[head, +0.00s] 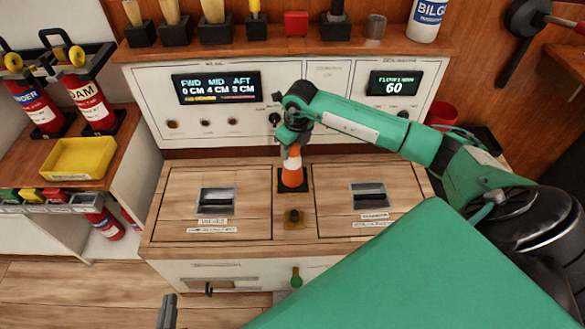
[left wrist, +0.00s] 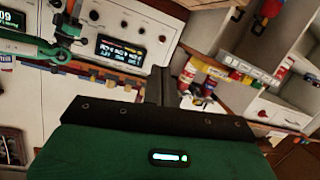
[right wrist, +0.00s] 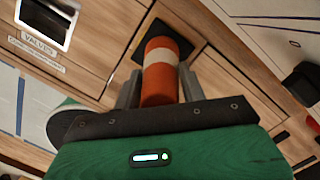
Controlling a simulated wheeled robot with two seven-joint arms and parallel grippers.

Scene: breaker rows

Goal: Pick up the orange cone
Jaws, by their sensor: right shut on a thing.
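The orange cone (head: 292,170) with a white band stands upright on its dark square base between the two hatches of the wooden counter. My right gripper (head: 291,146) comes down on it from above and is shut on its upper part. In the right wrist view the cone (right wrist: 160,72) sits between the two fingers (right wrist: 158,92), with its dark base beyond. My left gripper (head: 168,312) shows only as a grey finger at the bottom edge of the head view. In the left wrist view its grey finger (left wrist: 158,86) shows, but the opening between fingers cannot be made out.
A control panel (head: 320,88) with two displays stands behind the counter (head: 225,205). Tools and a red block (head: 296,23) line the shelf above. A yellow tray (head: 79,158) and fire extinguishers (head: 87,98) are at left.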

